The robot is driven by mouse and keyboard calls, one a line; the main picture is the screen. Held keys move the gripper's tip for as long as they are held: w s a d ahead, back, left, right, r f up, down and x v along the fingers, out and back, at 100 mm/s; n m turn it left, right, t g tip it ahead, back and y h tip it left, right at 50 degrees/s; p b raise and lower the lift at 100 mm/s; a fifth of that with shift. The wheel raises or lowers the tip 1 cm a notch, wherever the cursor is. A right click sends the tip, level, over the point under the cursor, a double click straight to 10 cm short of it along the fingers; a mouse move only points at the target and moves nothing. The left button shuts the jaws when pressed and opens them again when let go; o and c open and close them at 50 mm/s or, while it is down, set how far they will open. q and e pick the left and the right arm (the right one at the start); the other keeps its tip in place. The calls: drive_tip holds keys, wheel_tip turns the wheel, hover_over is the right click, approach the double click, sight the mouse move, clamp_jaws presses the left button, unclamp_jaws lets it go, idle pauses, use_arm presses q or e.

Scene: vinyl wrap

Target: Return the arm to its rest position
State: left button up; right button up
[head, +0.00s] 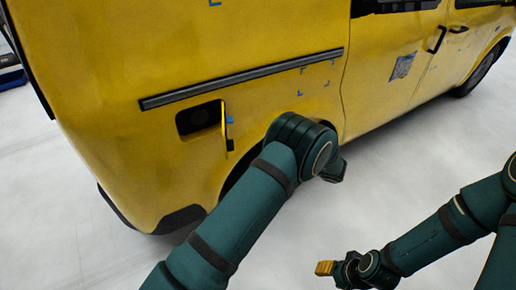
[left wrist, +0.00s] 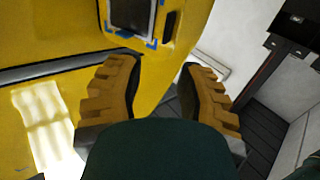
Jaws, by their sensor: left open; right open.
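My left arm (head: 245,205) reaches from the bottom of the head view up to the side of the yellow van (head: 270,45). Its gripper is hidden there behind the arm. In the left wrist view my left gripper (left wrist: 165,95) is open, with two ridged orange-tan fingers apart and nothing between them. The van's yellow panel (left wrist: 55,25) lies beyond the fingers. My right arm (head: 430,240) is low at the right of the head view. Its gripper (head: 325,268) is open, small in view, over the pale floor, and holds nothing visible.
The van has an open fuel flap (head: 229,125) beside a dark recess (head: 195,118), and a dark side rail (head: 240,78). Blue corner marks and a patterned patch (head: 402,67) are on its side. A grey panel (left wrist: 130,15) with blue corners shows near the left fingers. Pale floor (head: 400,150) is clear.

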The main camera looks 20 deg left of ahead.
use_arm(q)
drive_tip(key=shift+d, duration=0.35)
drive_tip(key=w+a+f+m+t+h, duration=0.1)
drive_tip(key=a+f+m+t+h, duration=0.4)
drive_tip(key=f+m+t+h, duration=0.55)
drive_tip(key=s+d+f+m+g+h, duration=0.1)
drive_tip(key=s+d+f+g+h, duration=0.1)
drive_tip(key=s, duration=0.6)
drive_tip(key=s+d+f+m+g+h, duration=0.2)
drive_tip(key=s+d+g+h, duration=0.2)
drive_tip(key=s, duration=0.5)
drive_tip(key=s+d+f+m+g+h, duration=0.2)
drive_tip(key=s+d+g+h, duration=0.1)
drive_tip(key=s, duration=0.5)
drive_tip(key=shift+s+d+f+h, duration=0.15)
drive_tip(key=shift+s+d+h, duration=0.25)
drive_tip(key=shift+h, duration=0.75)
